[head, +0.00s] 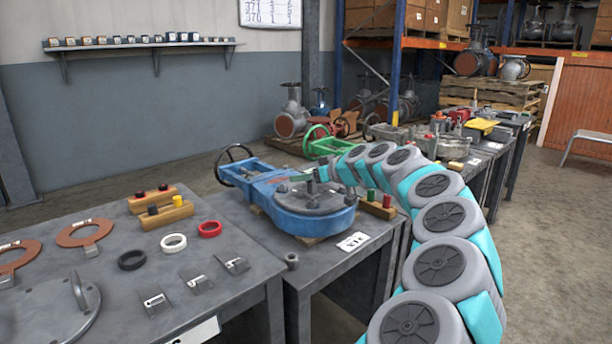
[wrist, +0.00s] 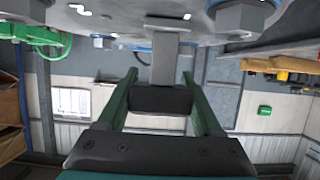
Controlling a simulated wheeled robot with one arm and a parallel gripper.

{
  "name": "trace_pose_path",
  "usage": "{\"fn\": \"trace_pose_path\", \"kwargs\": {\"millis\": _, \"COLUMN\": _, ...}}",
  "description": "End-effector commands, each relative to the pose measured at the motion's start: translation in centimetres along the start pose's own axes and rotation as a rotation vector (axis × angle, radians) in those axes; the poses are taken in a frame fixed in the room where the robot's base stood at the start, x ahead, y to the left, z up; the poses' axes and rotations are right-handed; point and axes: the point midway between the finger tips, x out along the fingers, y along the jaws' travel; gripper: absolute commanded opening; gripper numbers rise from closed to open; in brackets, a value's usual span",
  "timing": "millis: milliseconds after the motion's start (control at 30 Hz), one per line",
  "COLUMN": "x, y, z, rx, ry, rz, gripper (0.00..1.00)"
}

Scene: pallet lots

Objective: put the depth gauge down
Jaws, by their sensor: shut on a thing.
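My gripper (wrist: 159,78) has two green fingers, closed on the depth gauge's dark block (wrist: 160,100) in the wrist view. The gauge's flat grey bar (wrist: 165,62) runs from the block to the grey bolted flange (wrist: 120,18); I cannot tell whether it touches. In the head view my arm arches in from the right, and its end is over the blue valve (head: 318,220) with its grey flange top (head: 308,203). The gauge is too small and covered to make out clearly there.
The valve lies on a grey bench, a white card (head: 353,242) and a small nut (head: 291,261) near its front edge. Wooden blocks with coloured plugs (head: 378,206) stand right of it. The left bench holds rings (head: 173,243), metal brackets (head: 235,265) and orange gaskets (head: 85,232).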

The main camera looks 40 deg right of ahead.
Motion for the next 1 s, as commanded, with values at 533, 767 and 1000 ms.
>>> {"fn": "trace_pose_path", "kwargs": {"millis": 533, "x": 0.1, "y": 0.0, "z": 0.2, "rx": 0.0, "ry": 0.0, "rz": 0.0, "gripper": 0.97}}
{"fn": "trace_pose_path", "kwargs": {"millis": 767, "x": 0.0, "y": 0.0, "z": 0.0, "rx": 0.0, "ry": 0.0, "rz": 0.0, "gripper": 0.97}}
{"fn": "trace_pose_path", "kwargs": {"millis": 1000, "x": -2.9, "y": 0.1, "z": 0.0, "rx": 0.0, "ry": 0.003, "rz": 0.002, "gripper": 0.97}}
